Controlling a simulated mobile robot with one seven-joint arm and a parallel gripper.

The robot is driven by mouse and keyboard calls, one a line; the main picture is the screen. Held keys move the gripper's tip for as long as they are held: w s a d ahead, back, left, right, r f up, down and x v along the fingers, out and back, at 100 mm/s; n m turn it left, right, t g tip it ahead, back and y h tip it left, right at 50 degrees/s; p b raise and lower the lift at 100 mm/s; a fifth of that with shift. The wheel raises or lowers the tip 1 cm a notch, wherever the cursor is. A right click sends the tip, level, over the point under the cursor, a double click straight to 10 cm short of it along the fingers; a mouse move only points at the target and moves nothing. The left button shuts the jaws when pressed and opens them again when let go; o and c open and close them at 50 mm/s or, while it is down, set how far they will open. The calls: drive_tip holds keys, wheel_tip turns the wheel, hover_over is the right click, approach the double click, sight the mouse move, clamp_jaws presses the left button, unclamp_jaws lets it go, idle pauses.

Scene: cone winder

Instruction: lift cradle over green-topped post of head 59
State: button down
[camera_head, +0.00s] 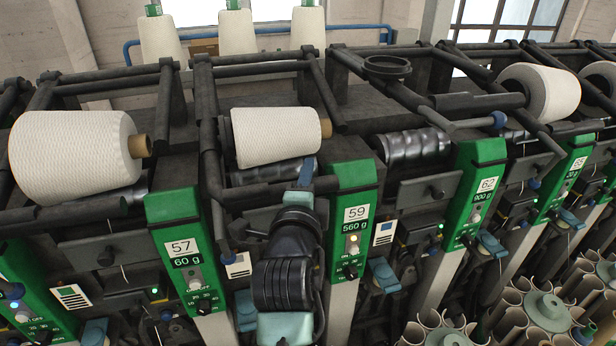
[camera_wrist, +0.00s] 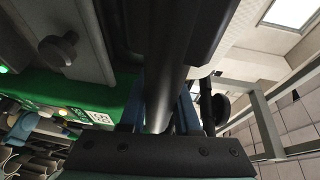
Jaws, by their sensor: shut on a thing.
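Head 59's green-topped post (camera_head: 350,174) carries the 59 and 560 g labels, to the right of my arm. The head's black tubular cradle (camera_head: 209,150) stands left of the post and holds a white yarn cone (camera_head: 276,135) above a dark grooved drum (camera_head: 250,174). My gripper (camera_head: 305,178) is in front of the drum, just left of the post's top. In the wrist view, a thick black bar (camera_wrist: 166,85) runs between its blue fingers, and the gripper is shut on it. My wrist hides the head's lower front and the exact grip in the head view.
Head 57's post (camera_head: 172,206) with a large cone (camera_head: 75,155) is at left. Head 62's post (camera_head: 483,152) is at right, with another cone (camera_head: 552,93) beyond it. Black bars crowd the machine top. Tube-filled round holders (camera_head: 545,306) stand at lower right.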

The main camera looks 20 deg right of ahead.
drive_tip(key=shift+g, duration=0.4)
drive_tip(key=r+p, duration=0.2)
drive_tip(key=r, duration=0.1)
drive_tip(key=s+r+p, duration=0.1)
drive_tip(key=r+p, duration=0.2)
drive_tip(key=r, duration=0.1)
drive_tip(key=s+r+p, duration=0.1)
drive_tip(key=r+p, duration=0.1)
drive_tip(key=r, duration=0.2)
drive_tip(key=shift+s+r, duration=0.1)
drive_tip(key=shift+s, duration=0.1)
drive_tip(key=c, duration=0.6)
unclamp_jaws()
drive_tip(key=shift+f, duration=0.2)
drive_tip(key=shift+s+a+b, duration=0.25)
drive_tip(key=shift+s+b, duration=0.05)
drive_tip(key=shift+s, duration=0.2)
drive_tip(key=b+v, duration=0.1)
drive_tip(key=v, duration=0.3)
drive_tip(key=b+v, duration=0.1)
drive_tip(key=v, duration=0.3)
drive_tip(key=b+v, duration=0.2)
drive_tip(key=v, duration=0.2)
drive_tip(key=shift+d+r, duration=0.15)
drive_tip(key=shift+r, duration=0.15)
